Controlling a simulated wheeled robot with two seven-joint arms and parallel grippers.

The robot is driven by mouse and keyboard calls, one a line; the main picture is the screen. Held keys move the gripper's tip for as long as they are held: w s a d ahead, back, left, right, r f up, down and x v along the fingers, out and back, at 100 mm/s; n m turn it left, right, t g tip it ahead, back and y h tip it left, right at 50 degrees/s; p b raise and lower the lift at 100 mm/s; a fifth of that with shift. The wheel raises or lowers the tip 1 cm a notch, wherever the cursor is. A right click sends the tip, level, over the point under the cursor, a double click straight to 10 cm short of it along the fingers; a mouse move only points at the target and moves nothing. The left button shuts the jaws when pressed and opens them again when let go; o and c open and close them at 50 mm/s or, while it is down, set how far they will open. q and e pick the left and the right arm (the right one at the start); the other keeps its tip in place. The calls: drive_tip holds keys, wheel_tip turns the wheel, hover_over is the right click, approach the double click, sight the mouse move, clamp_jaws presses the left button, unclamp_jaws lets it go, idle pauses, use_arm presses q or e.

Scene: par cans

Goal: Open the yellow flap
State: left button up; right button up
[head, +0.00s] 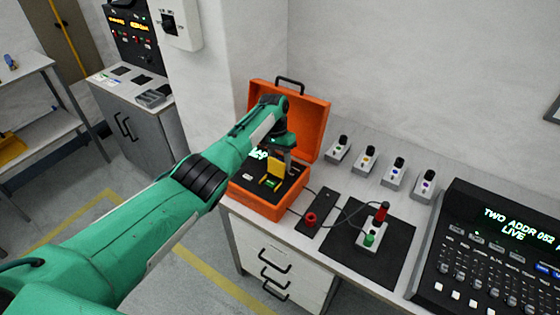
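The yellow flap (275,170) is inside the open orange case (267,206) on the bench. It looks raised, standing up from the dark panel in the case, with more yellow at its foot. My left arm reaches in from the left, over the case. My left gripper (289,164) points down just right of the flap's upper part. It is small and partly hidden by my own wrist, so I cannot tell whether its fingers are open or touch the flap. My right gripper is not in view.
The case's lid (313,120) stands open behind my wrist. Right of the case are a dark strip with a red knob (310,219), a black mat (345,253) with red and green connectors, several small switch boxes at the back, and a large console (490,255).

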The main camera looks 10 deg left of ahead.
use_arm(q)
drive_tip(key=b+v, duration=0.3)
drive_tip(key=v, duration=1)
drive_tip(key=shift+r, duration=0.4)
drive_tip(key=shift+a, duration=0.1)
